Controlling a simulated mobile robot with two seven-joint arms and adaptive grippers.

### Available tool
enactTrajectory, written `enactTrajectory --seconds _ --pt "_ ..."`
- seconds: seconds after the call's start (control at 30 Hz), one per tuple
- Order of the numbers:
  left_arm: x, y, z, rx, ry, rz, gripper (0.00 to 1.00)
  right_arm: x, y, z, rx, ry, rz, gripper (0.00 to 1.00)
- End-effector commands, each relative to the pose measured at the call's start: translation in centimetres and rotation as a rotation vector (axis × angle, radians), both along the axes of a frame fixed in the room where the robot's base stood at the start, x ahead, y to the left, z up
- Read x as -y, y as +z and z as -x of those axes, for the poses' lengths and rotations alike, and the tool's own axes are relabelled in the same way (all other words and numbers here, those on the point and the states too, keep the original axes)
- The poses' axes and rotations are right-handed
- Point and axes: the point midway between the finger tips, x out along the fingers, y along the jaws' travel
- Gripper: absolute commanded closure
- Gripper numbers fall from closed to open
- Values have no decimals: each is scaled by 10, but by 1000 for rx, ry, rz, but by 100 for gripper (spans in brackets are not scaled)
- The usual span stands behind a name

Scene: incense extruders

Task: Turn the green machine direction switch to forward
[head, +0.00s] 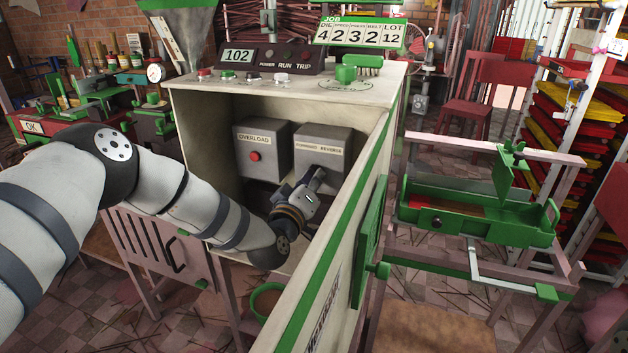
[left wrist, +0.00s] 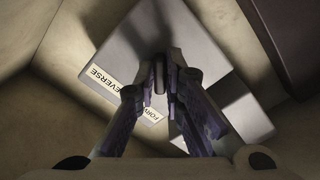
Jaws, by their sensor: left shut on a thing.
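The direction switch is a grey box (head: 322,146) with a FORWARD/REVERSE label, inside the open cream and green machine cabinet (head: 205,115). My left gripper (head: 316,178) reaches in at the box's lower front. In the left wrist view, its two fingers (left wrist: 160,88) converge on a small dark switch handle (left wrist: 159,74) and are shut on it. The box face (left wrist: 205,65) lies behind, and the label (left wrist: 122,95) is partly covered by a finger. The handle's exact direction is hard to tell. My right gripper is not in view.
A grey OVERLOAD box (head: 263,150) with a red button sits just left of the switch box. The cabinet's open door (head: 335,235) stands close on the right of my arm. A green tray stand (head: 470,215) is outside, further right.

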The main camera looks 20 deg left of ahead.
Motion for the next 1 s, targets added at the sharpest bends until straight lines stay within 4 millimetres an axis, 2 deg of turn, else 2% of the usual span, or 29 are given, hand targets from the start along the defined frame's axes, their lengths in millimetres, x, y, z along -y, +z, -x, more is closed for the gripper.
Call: enactTrajectory --seconds 0.03,0.1,0.37,0.47,0.57,0.8,0.9,1.0 --pt "1 -1 1 -4 -2 2 83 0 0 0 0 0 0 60" --pt "1 -1 0 -3 -1 1 70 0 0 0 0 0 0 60" --pt "0 0 0 -1 -1 0 70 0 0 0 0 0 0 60" --pt "0 -1 8 -2 -2 0 70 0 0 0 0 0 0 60" --pt "-1 -1 29 -4 -1 1 70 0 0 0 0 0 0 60" --pt "-3 -1 93 -5 -2 1 70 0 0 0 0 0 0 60" --pt "-3 -1 110 -4 -1 1 70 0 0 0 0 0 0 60" --pt "-4 -1 118 -3 -1 0 70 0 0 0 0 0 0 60"
